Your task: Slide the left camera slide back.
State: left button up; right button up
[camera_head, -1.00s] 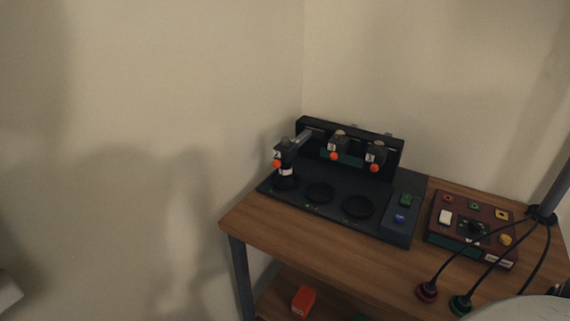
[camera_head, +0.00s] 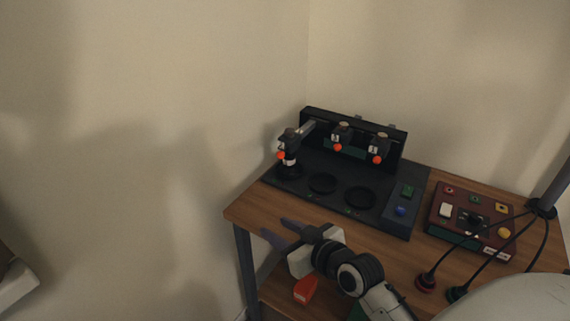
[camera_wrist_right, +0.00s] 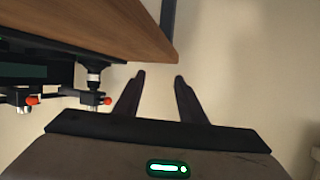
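The left camera slide (camera_head: 289,143) is a dark block with an orange knob, pulled out on its rail toward the front of the black fixture (camera_head: 330,205). It stands over the left round recess, with a black and white lens part under it. It also shows in the right wrist view (camera_wrist_right: 92,97). My right gripper (camera_head: 276,228) is open and empty, in front of the table's left front edge and apart from the slide. In the right wrist view its two fingers (camera_wrist_right: 160,75) are spread with nothing between them. A white part at the lower left edge may be my left arm; its gripper does not show.
Two more slides (camera_head: 342,136) (camera_head: 379,148) with orange knobs sit back at the fixture's rear. A brown control box (camera_head: 470,218) and red and green plugs with cables lie at the right of the wooden table (camera_head: 262,212). An orange object (camera_head: 305,289) is on the lower shelf.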

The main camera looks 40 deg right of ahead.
aim_at(282, 157)
jog(key=w+d+r+m+t+h, duration=0.4)
jog(key=w+d+r, duration=0.15)
jog(key=d, duration=0.45)
jog(key=w, duration=0.3)
jog(key=w+d, duration=0.1)
jog(key=w, duration=0.2)
jog(key=w+r, duration=0.1)
jog(key=w, duration=0.2)
jog(key=shift+d, duration=0.4)
jog(key=shift+f, duration=0.1)
grip_shut()
